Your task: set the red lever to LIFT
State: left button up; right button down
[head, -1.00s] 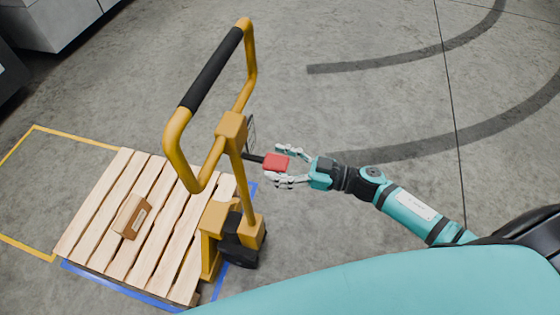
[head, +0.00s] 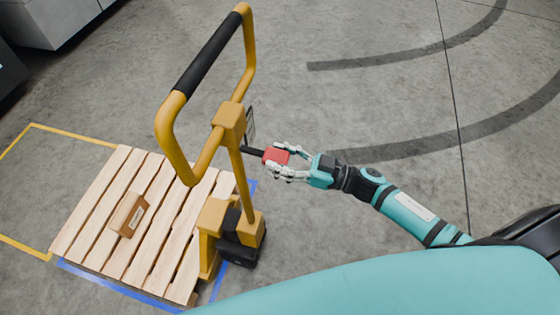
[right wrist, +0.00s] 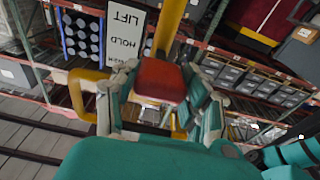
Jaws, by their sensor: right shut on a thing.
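The red lever (head: 273,155) sticks out to the right from the yellow pallet jack's post (head: 238,165) on a short black rod. My right gripper (head: 282,161) is shut on its red knob, with fingers on both sides. In the right wrist view the red knob (right wrist: 160,80) sits between the fingers. Behind it a white label plate (right wrist: 124,32) reads LIFT and HOLD, with a third word partly hidden by the gripper. The plate shows edge-on in the head view (head: 250,124). My left gripper is not in view.
The jack's yellow loop handle (head: 247,55) with a black grip rises above the lever. A wooden pallet (head: 92,205) bearing a small cardboard box (head: 129,215) stands at left, by blue and yellow floor lines. The floor right of the jack is clear.

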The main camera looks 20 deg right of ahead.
jog(key=f+t+y+b, duration=0.1)
jog(key=b, duration=0.3)
jog(key=f+t+y+b, duration=0.1)
jog(key=y+b, duration=0.1)
jog(key=b, duration=0.1)
jog(key=shift+w+a+f+b, duration=0.2)
jog(key=shift+a+f+b, duration=0.1)
jog(key=shift+f+b, duration=0.1)
jog(key=c, duration=0.6)
grip_release()
jog(key=shift+c, duration=0.2)
jog(key=shift+d, duration=0.1)
jog(key=v, duration=1.2)
